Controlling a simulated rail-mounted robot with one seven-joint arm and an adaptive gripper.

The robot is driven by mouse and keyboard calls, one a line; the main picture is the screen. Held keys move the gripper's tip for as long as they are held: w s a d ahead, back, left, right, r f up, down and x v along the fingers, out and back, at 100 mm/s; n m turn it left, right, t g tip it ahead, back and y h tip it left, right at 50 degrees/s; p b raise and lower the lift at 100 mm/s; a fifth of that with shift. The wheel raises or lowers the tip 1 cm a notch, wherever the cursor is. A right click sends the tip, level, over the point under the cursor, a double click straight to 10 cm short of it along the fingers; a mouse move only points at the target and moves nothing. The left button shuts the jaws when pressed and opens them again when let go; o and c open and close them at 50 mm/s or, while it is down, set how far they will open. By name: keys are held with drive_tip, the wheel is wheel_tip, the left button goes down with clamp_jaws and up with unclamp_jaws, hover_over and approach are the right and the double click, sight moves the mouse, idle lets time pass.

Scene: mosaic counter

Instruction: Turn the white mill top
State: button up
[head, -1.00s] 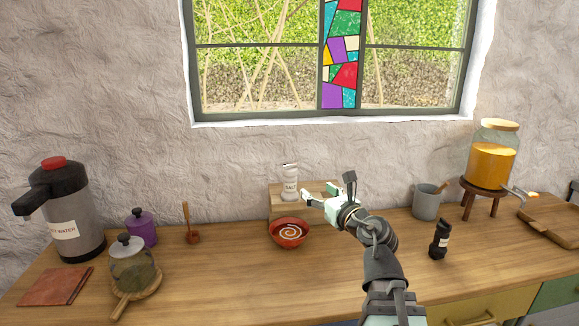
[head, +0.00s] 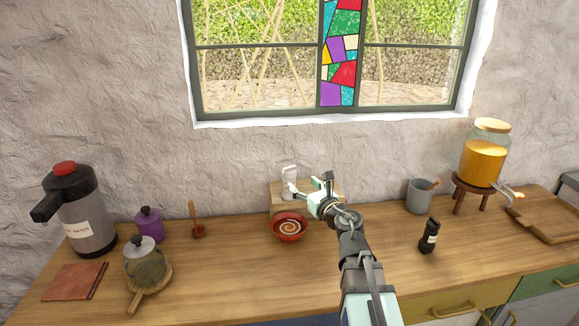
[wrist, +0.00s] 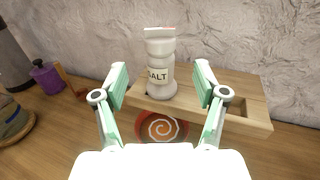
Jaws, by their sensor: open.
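The white mill (head: 289,179) stands upright on a wooden stand at the back of the counter, against the wall. My gripper (head: 307,186) is open and empty, at the right front of the mill in the head view. In the wrist view its two fingers (wrist: 161,75) are spread wide, with the mill between and beyond them. The fingers do not appear to touch it. Part of the mill is hidden behind a finger in the head view.
A red bowl with a white spiral (head: 289,227) stands just in front of the wooden stand (wrist: 240,90). A black mill (head: 429,236), a grey mug (head: 419,196) and a juice dispenser (head: 484,155) are right. A purple jar (head: 149,225) and a flask (head: 80,212) are left.

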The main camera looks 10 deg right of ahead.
sight(293, 175)
drive_tip(key=p+x, duration=0.1)
drive_tip(key=x, duration=0.8)
drive_tip(key=shift+w+a+f, duration=0.1)
drive_tip(key=shift+w+a, duration=0.05)
drive_tip(key=shift+w, duration=0.1)
drive_tip(key=c, duration=1.2)
